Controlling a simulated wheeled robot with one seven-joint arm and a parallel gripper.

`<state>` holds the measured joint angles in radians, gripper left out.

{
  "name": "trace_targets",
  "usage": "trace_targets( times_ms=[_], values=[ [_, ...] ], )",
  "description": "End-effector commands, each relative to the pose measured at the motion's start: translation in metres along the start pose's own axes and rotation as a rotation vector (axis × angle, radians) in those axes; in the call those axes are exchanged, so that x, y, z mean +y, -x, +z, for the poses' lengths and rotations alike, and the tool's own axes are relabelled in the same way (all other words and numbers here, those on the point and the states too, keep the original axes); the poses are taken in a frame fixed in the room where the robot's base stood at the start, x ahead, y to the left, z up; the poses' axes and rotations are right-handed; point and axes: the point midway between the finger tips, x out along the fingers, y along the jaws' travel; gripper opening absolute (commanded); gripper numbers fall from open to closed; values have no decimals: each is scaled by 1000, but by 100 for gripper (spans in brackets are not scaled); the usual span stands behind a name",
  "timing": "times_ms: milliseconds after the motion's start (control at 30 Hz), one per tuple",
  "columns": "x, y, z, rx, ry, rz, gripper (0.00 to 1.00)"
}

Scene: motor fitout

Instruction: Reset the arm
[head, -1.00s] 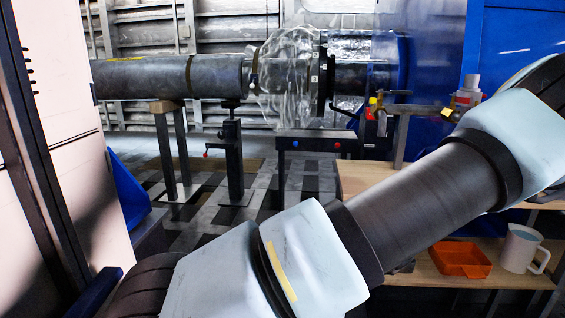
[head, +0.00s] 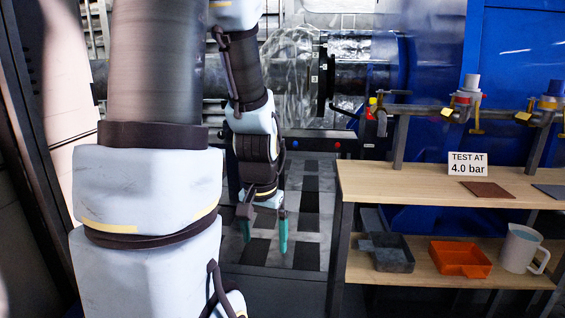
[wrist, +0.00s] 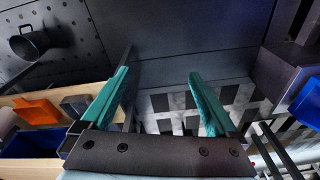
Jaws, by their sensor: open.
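My gripper (head: 264,232) hangs pointing down over the checkered floor, left of the wooden bench, in the head view. Its two teal fingers are apart with nothing between them. In the wrist view the open fingers (wrist: 158,74) point up the picture, with dark panels and checkered floor beyond. My arm rises at the left of the head view and comes down to the gripper, covering much of the pipe and its stands behind.
A wooden bench (head: 400,185) stands at the right, with a "TEST AT 4.0 bar" sign (head: 467,164) on top. Its lower shelf holds a grey tray (head: 388,253), an orange tray (head: 462,259) and a white jug (head: 522,250). A wrapped pipe assembly (head: 365,65) is behind.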

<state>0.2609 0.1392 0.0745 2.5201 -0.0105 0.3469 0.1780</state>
Motion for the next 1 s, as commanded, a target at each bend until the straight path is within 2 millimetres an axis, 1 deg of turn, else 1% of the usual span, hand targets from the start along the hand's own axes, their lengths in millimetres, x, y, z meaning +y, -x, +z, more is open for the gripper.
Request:
trace_targets(
  times_ms=[33,233,300,467,567,667,900,1000],
  values=[
    [-6,8,5,4,60,0,94],
    [-21,30,26,6,266,-3,94],
    [-20,47,23,3,263,-2,94],
    [-20,73,19,3,260,-2,94],
    [-21,92,16,3,259,-2,94],
    [-22,116,13,3,258,-2,94],
    [-24,191,3,3,257,-2,94],
    [-24,220,-1,3,257,-2,94]
  ],
)
